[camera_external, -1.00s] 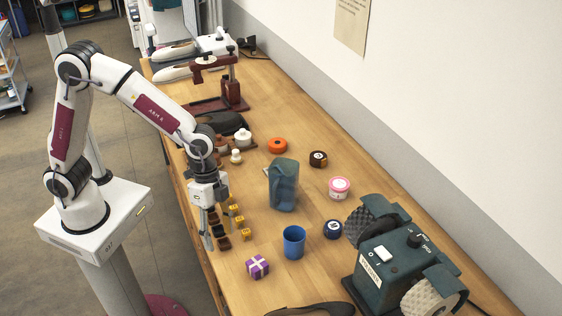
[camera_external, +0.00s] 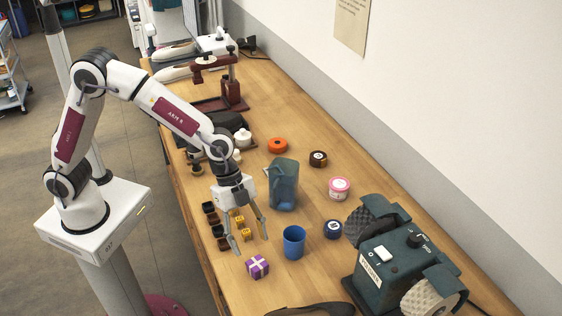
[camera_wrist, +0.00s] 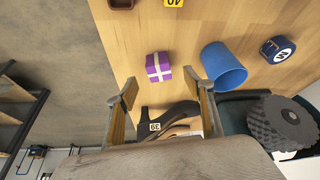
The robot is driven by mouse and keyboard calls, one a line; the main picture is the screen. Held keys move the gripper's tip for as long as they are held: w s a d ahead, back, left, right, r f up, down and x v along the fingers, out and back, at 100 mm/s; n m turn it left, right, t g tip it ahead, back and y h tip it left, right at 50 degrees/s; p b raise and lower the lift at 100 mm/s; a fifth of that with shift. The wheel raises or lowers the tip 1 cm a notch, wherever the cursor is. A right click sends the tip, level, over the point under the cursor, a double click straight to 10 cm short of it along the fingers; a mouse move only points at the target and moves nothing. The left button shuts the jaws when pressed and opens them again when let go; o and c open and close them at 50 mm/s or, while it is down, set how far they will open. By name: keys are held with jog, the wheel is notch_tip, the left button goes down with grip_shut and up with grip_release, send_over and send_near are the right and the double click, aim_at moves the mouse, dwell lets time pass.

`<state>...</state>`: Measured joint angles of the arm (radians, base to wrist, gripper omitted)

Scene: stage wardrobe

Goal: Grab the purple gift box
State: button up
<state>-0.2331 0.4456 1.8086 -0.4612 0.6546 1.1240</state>
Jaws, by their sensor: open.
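The purple gift box (camera_external: 257,267) with a white ribbon cross sits on the wooden table near its front edge. In the wrist view the gift box (camera_wrist: 158,67) lies ahead of the fingertips, between their lines and a little above them in the picture. My gripper (camera_external: 250,246) is open and empty, its two fingers spread above the table, just behind and above the box. Its fingers also show in the wrist view (camera_wrist: 162,92), apart with nothing between them. No finger appears to touch the box.
A blue cup (camera_external: 293,243) stands close to the right of the box. Small yellow number blocks (camera_external: 242,222) lie behind the gripper. A green grinder (camera_external: 390,262) stands at right. A dark strap-like object (camera_external: 318,309) lies in front.

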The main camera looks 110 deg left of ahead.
aim_at(255, 261)
jog(key=shift+x, duration=1.3)
jog(key=shift+d+f, duration=0.1)
jog(key=shift+d+x, duration=0.1)
jog(key=shift+x, duration=1.15)
jog(key=shift+d+x, duration=0.15)
jog(key=shift+x, duration=1.1)
jog(key=c, duration=1.2)
